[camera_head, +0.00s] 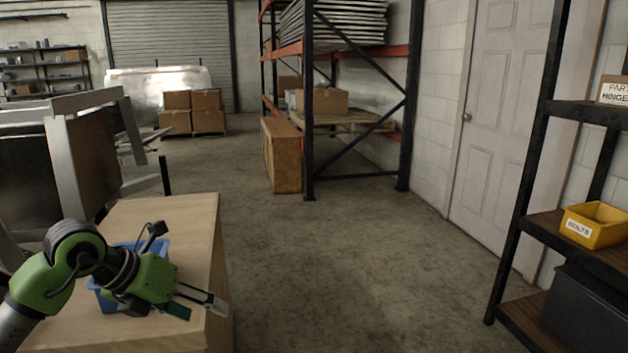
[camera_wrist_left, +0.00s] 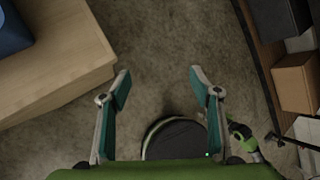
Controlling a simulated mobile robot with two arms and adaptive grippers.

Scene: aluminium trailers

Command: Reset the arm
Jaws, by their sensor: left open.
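My left arm comes in from the left in the head view, green and black. My left gripper (camera_head: 203,304) is over the right edge of the wooden table (camera_head: 190,219), pointing right. In the left wrist view the same gripper (camera_wrist_left: 160,82) has its two fingers spread wide with nothing between them, only bare concrete floor beyond. A blue bin (camera_head: 104,299) stands on the table, partly hidden behind my left arm.
A dark shelf (camera_head: 572,237) with a yellow bolts bin (camera_head: 595,224) stands at the right. A tall orange and black rack (camera_head: 308,100) with boxes stands farther back. An aluminium trailer frame (camera_head: 66,165) is at the left. The concrete floor in the middle is clear.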

